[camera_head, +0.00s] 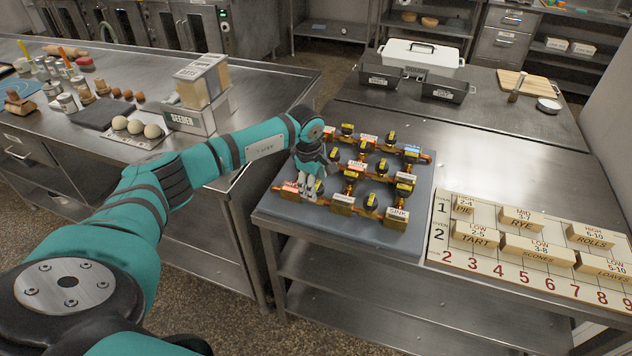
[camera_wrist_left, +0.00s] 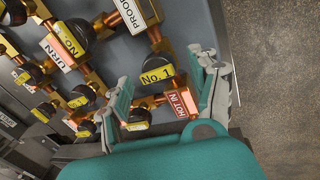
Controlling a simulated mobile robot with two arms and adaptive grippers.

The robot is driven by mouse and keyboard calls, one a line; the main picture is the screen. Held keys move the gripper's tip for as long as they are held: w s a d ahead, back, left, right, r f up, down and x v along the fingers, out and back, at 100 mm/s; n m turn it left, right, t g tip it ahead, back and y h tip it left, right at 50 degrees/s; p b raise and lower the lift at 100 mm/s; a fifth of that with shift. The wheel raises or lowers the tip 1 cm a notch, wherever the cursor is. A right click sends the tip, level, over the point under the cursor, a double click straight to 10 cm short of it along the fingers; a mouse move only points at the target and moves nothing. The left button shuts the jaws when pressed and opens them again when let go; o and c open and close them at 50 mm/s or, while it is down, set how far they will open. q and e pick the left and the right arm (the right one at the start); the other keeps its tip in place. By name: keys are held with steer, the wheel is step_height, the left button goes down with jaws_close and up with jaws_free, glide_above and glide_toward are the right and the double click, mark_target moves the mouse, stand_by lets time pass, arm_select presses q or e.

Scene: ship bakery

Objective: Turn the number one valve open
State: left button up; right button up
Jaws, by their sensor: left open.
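The number one valve (camera_wrist_left: 157,75) has a black handle and a yellow "No. 1" tag. It lies between the spread fingers of my left gripper (camera_wrist_left: 165,80) in the wrist view; I cannot tell whether they touch it. A red "HOT IN" label (camera_wrist_left: 181,103) is beside it, near the right finger. In the head view, my left gripper (camera_head: 311,188) points down over the left front part of the copper pipework and hides that valve. The pipework sits on a grey-blue board (camera_head: 405,241). My right gripper is out of view.
Other black-handled valves with yellow tags, such as the front one (camera_head: 370,201), stand close by on the pipes. A numbered label board (camera_head: 440,250) lies to the right. Black bins (camera_head: 445,88) and a white box (camera_head: 421,56) stand behind.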

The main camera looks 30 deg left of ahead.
arm_select(q)
steer(key=shift+x, duration=0.95)
steer(key=c, duration=1.1)
